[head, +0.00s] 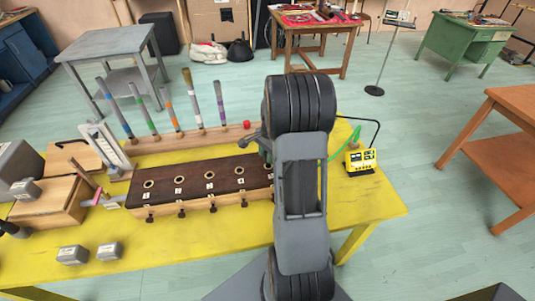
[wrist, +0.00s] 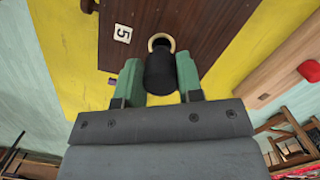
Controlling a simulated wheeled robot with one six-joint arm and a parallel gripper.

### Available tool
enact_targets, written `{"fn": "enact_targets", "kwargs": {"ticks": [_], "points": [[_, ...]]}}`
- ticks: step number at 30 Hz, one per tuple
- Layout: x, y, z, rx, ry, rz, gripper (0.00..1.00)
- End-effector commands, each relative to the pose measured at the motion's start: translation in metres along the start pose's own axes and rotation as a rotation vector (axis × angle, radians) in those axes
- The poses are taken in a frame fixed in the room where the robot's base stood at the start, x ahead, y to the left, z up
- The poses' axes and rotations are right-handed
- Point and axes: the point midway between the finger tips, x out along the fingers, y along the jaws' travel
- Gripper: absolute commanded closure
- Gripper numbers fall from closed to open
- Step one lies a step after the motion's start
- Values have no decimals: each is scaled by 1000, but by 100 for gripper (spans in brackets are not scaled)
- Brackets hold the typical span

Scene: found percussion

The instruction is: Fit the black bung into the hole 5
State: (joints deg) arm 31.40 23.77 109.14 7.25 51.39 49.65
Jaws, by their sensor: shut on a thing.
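The black bung (wrist: 160,75) is between the two green fingers of my gripper (wrist: 160,80) in the wrist view, and the gripper is shut on it. Hole 5 shows as a pale ring (wrist: 162,37) at the far end of the bung, close to the "5" label (wrist: 122,33). In the head view the dark wooden board (head: 195,179) lies on the yellow table, and my arm hides hole 5 and the bung.
Several coloured-banded tubes (head: 222,102) stand in a wooden rail behind the board, with a red knob (head: 247,125) at its end. A yellow meter (head: 360,160) stands right of my arm. Grey blocks (head: 73,255) lie at front left. The yellow table (head: 190,245) is bare in front of the board.

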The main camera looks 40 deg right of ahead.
Motion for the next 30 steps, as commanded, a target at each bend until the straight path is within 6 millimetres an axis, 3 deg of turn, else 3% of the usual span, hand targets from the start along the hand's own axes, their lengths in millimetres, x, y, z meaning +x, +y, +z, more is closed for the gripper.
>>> {"fn": "enact_targets", "kwargs": {"ticks": [30], "points": [[5,0,-1,0,0,0,89]]}}
